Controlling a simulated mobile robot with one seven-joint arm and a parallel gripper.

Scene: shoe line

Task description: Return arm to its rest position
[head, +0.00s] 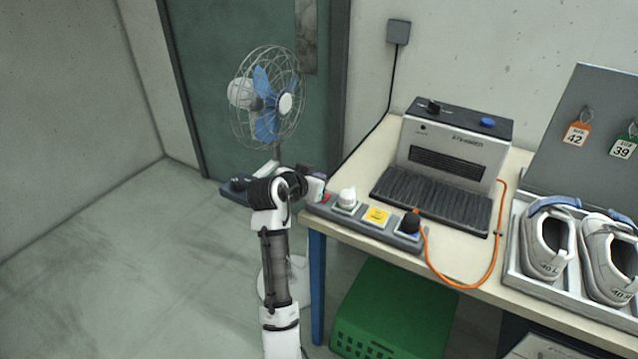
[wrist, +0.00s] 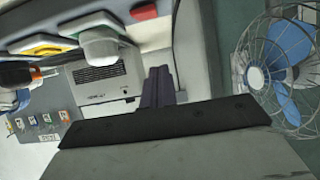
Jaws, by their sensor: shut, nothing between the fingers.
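My arm (head: 276,265) rises from the bottom of the head view and bends at the table's left front corner, beside the power strip (head: 328,212). My gripper (wrist: 160,86) shows in the wrist view with its dark fingers together and nothing between them. The fingers are not clearly visible in the head view, where the wrist covers them. The gripper appears apart from the strip and the fan.
A wire-caged fan (head: 270,100) stands close behind the arm. The table (head: 480,262) holds a steamer (head: 455,150), an orange cord (head: 497,245) and a shoe tray (head: 540,290). A green crate (head: 390,310) sits underneath. The floor at left is clear.

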